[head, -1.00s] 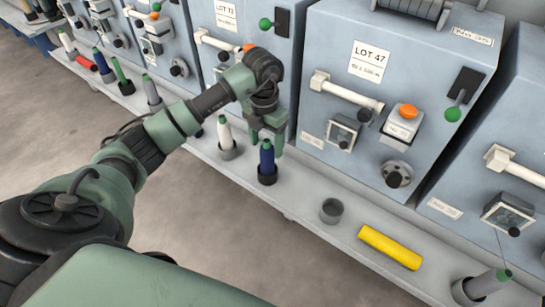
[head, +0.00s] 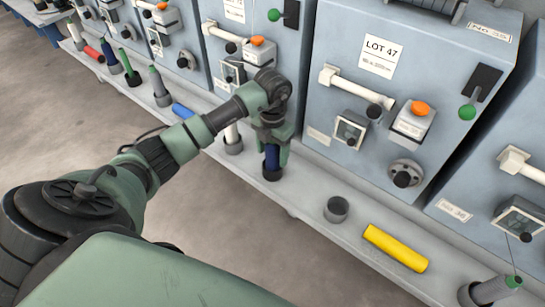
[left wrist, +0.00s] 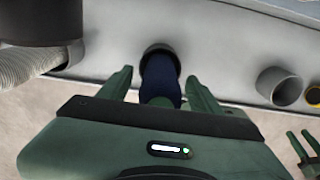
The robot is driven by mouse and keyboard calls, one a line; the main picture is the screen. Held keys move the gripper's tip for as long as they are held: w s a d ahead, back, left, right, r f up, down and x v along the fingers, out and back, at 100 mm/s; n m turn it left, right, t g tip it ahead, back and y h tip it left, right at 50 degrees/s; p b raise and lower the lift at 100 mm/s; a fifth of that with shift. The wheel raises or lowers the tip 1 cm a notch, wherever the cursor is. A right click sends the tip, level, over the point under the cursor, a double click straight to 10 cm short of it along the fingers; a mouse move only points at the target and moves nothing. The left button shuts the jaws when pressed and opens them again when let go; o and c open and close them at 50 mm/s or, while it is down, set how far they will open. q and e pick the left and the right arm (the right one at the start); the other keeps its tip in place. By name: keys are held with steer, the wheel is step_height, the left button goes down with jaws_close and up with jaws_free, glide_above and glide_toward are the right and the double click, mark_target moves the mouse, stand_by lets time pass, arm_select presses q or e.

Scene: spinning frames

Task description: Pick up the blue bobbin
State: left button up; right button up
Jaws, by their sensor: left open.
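The blue bobbin (head: 272,158) stands upright in a dark round holder (head: 272,174) on the grey ledge. My left gripper (head: 272,145) is above it, pointing down, with its fingers at the bobbin's upper part. In the left wrist view, the dark blue bobbin (left wrist: 160,78) is between the open fingers of my left gripper (left wrist: 158,88), with a gap on each side. Its near end is hidden by the gripper body. What looks like my right gripper (left wrist: 305,145) shows at the right edge of the left wrist view, its fingers apart.
An empty grey cup (head: 336,210) and a lying yellow tube (head: 396,248) are right of the bobbin on the ledge (head: 305,195). A white bobbin (head: 232,135) stands close on the left. Another blue bobbin (head: 182,110) lies further left. Machine fronts (head: 380,110) rise behind.

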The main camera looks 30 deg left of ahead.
arm_select(q)
jaws_close()
steer(key=shift+r, duration=0.1)
